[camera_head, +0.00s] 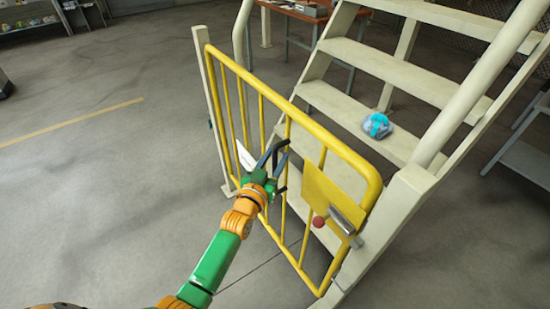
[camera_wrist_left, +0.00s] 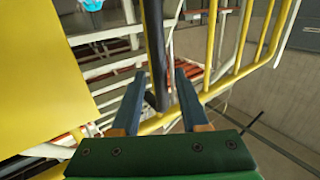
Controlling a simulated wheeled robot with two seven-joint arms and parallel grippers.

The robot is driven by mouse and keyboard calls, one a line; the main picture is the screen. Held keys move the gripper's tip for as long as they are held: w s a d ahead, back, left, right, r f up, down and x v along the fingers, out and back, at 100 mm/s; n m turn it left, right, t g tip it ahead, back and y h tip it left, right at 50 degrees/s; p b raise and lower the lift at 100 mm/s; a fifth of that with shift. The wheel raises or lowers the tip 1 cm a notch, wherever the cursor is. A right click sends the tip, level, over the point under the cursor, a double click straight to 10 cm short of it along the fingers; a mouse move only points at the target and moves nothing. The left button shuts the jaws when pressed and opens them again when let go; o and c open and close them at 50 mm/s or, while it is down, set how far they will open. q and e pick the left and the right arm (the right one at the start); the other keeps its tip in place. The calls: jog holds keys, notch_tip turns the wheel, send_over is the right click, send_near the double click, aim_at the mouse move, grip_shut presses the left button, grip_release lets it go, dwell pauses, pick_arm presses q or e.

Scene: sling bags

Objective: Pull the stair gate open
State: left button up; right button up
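The yellow stair gate (camera_head: 335,146) stands upright across the foot of the cream stairs, its right edge close to the right post (camera_head: 398,205). A yellow plate (camera_head: 330,194), a red knob (camera_head: 318,221) and a grey metal latch part (camera_head: 342,222) are on its right side. My left gripper (camera_head: 272,155) is in front of the gate's middle. In the left wrist view, its two blue-grey fingers (camera_wrist_left: 160,82) are apart, with a black upright handle (camera_wrist_left: 155,45) between them. I cannot tell whether either finger touches the handle. My right gripper is out of view.
A blue bag (camera_head: 377,125) lies on a stair tread (camera_head: 345,108). A table (camera_head: 300,14) stands behind the stairs, and shelves (camera_head: 45,22) stand at the far left. The grey floor (camera_head: 110,190) left of the gate is clear.

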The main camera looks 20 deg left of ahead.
pick_arm(q)
grip_shut()
dwell(1.2)
